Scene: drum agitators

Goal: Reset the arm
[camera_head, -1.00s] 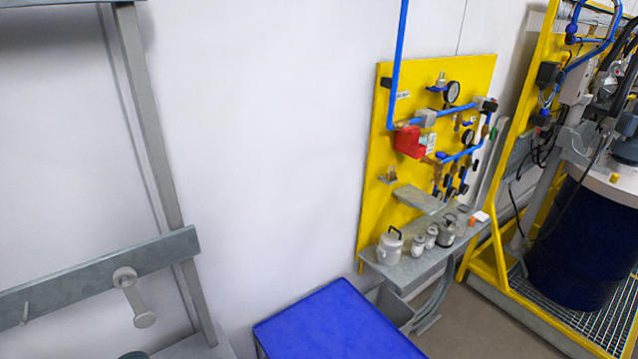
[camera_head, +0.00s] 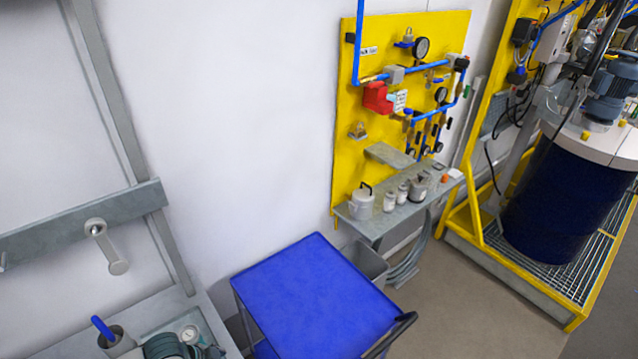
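Neither of my grippers nor my arms shows in the head view. The task names no object. A blue-topped cart (camera_head: 312,298) stands at the lower middle with a bare top and a dark handle (camera_head: 392,335) at its right front. A yellow wall panel (camera_head: 352,150) carries blue pipes, gauges and a red box (camera_head: 377,98).
A grey shelf (camera_head: 378,225) below the panel holds several small containers. A dark blue drum (camera_head: 560,205) stands in a yellow frame (camera_head: 462,222) at right. A grey bench (camera_head: 75,345) with a gauge and coiled hose is at lower left. Floor (camera_head: 440,300) is clear right of the cart.

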